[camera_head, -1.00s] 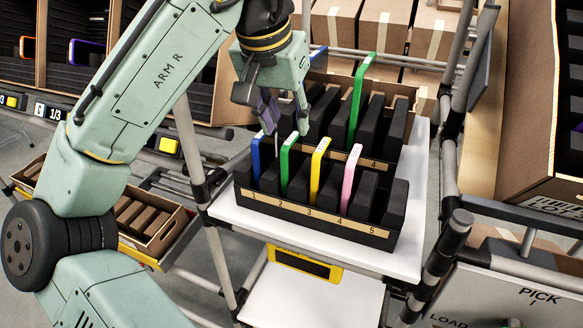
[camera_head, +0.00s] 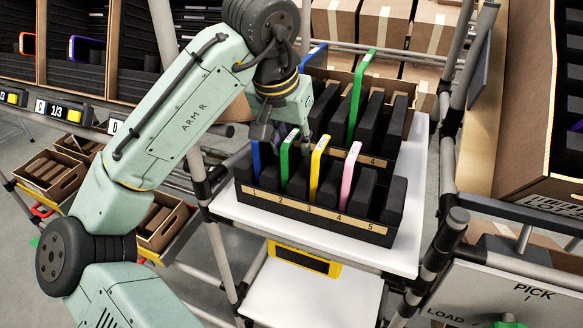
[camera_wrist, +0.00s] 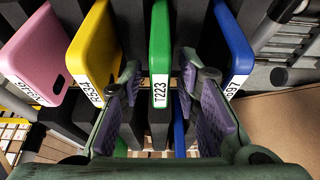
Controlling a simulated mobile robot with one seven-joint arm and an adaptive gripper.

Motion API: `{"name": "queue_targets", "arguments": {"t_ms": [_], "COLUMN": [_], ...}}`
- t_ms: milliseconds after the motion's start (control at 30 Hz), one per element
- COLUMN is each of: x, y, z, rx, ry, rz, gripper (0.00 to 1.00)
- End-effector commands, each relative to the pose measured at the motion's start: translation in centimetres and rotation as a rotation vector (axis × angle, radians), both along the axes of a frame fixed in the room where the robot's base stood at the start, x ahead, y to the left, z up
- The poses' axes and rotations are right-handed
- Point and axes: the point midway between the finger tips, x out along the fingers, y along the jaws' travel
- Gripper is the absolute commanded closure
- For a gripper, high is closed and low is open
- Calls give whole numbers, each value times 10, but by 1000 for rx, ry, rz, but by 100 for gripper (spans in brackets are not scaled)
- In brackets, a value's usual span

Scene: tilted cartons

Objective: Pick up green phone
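A green phone (camera_head: 287,155) stands on edge in the front row of a black-slotted carton (camera_head: 310,212), between a blue phone (camera_head: 256,160) and a yellow phone (camera_head: 318,165). In the wrist view the green phone (camera_wrist: 160,45) shows its narrow edge with a label reading T223. My gripper (camera_head: 281,134) is just above and behind it, pointing down. In the wrist view my gripper (camera_wrist: 162,80) is open, with one purple-padded finger on each side of the phone's line. I cannot tell whether the pads touch it. A second green phone (camera_head: 361,95) stands in the back row.
A pink phone (camera_head: 350,170) stands right of the yellow one. The carton sits on a white shelf (camera_head: 412,210) framed by grey posts (camera_head: 450,150). Brown boxes (camera_head: 385,25) stand behind, and a large carton (camera_head: 540,110) is at the right.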

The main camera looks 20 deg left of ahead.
Motion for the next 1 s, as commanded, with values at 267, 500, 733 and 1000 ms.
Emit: {"name": "queue_targets", "arguments": {"t_ms": [267, 500, 733, 1000], "x": [0, 0, 0, 0], "y": [0, 0, 0, 0], "z": [0, 0, 1, 2], "rx": [0, 0, 0, 0], "ry": [0, 0, -1, -1], "rz": [0, 0, 0, 0], "gripper": [91, 100, 100, 100]}}
